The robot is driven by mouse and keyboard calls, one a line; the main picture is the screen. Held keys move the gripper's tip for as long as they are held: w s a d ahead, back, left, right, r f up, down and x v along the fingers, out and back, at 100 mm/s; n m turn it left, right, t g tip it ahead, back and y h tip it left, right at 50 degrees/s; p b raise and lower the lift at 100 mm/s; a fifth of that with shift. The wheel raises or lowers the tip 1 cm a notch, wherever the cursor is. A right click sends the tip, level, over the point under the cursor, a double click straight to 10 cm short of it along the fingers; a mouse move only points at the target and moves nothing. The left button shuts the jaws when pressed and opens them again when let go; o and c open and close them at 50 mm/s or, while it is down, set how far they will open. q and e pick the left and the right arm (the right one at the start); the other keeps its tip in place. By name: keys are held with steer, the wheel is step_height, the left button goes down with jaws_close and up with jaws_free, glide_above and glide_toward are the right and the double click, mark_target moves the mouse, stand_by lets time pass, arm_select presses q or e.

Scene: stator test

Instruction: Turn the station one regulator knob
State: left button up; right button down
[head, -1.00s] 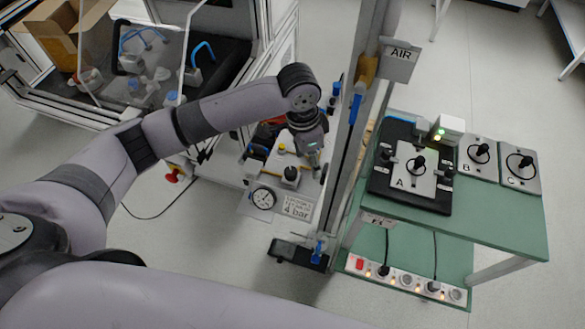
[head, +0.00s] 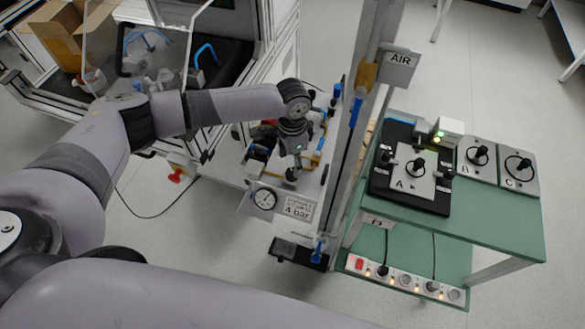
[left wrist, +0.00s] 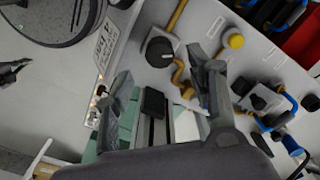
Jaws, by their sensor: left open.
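The regulator knob is a round black knob with a white mark (left wrist: 160,52) on a light panel in the left wrist view; in the head view the knob (head: 291,175) is partly covered by my gripper. My left gripper (left wrist: 161,68) is open and empty, with its fingertips on either side of the knob's near edge; I cannot tell whether they touch it. In the head view the left gripper (head: 295,158) points down over the panel. A pressure gauge (head: 264,199) and a "4 bar" label (head: 299,207) are on the panel's front. My right gripper is not in view.
An upright metal post (head: 352,130) stands just right of the panel. A green table (head: 480,225) with knob plates is further right.

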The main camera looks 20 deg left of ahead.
mark_target(292, 172)
arm_select(q)
step_height(292, 172, down, 6)
steer(key=shift+f, duration=0.1)
steer(key=shift+c, duration=0.2)
steer(key=c, duration=1.1)
